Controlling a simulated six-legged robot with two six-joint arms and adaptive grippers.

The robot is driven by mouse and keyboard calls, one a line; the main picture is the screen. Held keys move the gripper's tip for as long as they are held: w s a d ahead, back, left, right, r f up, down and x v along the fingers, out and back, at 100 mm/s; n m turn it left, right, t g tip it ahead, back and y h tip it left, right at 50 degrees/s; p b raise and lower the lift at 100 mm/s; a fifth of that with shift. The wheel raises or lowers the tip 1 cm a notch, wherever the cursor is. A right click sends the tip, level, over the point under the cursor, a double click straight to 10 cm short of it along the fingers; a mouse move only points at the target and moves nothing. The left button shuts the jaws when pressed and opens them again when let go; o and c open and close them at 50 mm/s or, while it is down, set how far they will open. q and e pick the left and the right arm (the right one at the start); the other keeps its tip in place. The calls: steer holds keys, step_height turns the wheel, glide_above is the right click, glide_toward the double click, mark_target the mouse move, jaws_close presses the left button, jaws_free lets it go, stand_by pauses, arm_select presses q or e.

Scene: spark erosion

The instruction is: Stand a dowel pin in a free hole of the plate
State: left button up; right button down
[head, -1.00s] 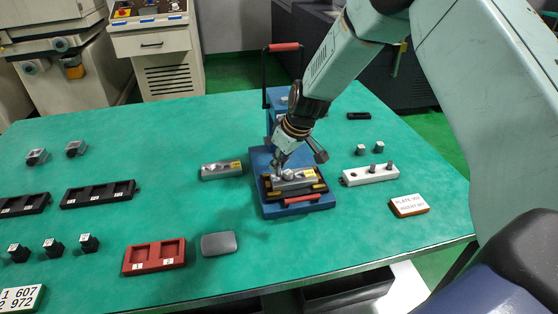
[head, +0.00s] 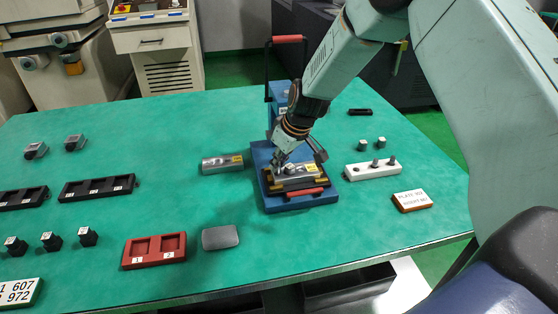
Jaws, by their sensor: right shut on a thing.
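A grey metal plate (head: 300,171) lies in the black-edged nest of a blue fixture (head: 326,193) with a red front grip. My right gripper (head: 281,162) is over the left part of this plate, close to its top. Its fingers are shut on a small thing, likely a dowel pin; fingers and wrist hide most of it. A white block (head: 371,173) to the right holds a few short grey pins (head: 391,161). My left gripper is not in view.
The fixture has a tall black handle with a red grip (head: 287,39) behind my wrist. Two small cylinders (head: 380,143) stand behind the white block. A labelled tile (head: 411,201), a grey pad (head: 220,238) and a red tray (head: 154,263) lie nearer.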

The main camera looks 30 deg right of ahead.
steer(key=shift+d+f, duration=0.1)
steer(key=shift+f, duration=0.05)
steer(key=c, duration=1.7)
jaws_free()
steer(key=o, duration=0.4)
steer(key=shift+o, duration=0.2)
steer(key=v, duration=1.2)
steer(key=shift+w, duration=0.1)
